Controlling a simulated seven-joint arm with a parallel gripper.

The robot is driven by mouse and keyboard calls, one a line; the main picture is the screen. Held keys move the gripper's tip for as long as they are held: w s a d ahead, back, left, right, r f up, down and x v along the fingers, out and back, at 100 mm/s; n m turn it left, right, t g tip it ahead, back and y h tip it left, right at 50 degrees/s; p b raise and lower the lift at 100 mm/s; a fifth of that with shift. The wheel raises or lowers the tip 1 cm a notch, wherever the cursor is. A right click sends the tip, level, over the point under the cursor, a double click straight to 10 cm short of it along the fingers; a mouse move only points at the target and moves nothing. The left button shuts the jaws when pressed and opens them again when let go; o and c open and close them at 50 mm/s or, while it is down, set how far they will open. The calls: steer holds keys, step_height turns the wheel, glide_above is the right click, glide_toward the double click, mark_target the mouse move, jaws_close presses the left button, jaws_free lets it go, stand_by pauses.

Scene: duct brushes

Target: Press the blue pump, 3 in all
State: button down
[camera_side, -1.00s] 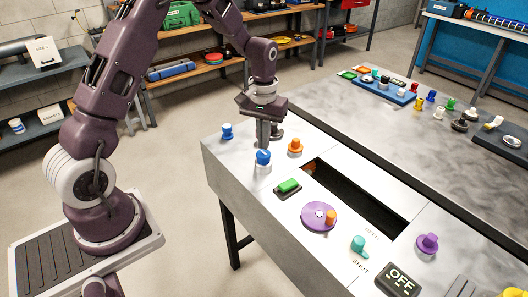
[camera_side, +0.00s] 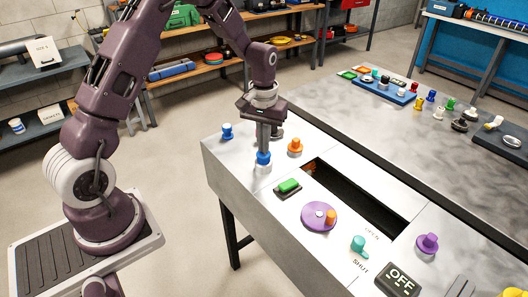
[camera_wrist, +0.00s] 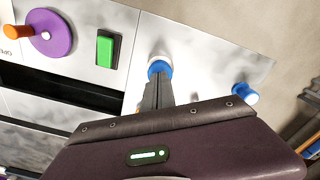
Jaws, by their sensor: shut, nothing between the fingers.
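The blue pump (camera_side: 263,158) is a blue cap on a pale round base near the left end of the table panel. My gripper (camera_side: 263,150) is shut and empty, pointing down, with its fingertips at the top of the blue cap and seemingly touching it. In the wrist view, my gripper (camera_wrist: 153,85) hides most of the blue pump (camera_wrist: 160,68); a blue rim shows beyond the fingers. How far the cap is pushed down is hard to tell.
A second blue knob (camera_side: 227,131) stands at the left, an orange knob (camera_side: 295,146) to the right. A green switch (camera_side: 289,186) and a purple disc (camera_side: 318,216) with an orange handle lie nearer the camera. A dark open slot (camera_side: 355,195) runs alongside.

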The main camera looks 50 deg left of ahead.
steer(key=shift+f, duration=1.15)
steer(key=shift+r, duration=1.1)
steer(key=shift+f, duration=1.05)
steer(key=shift+r, duration=1.05)
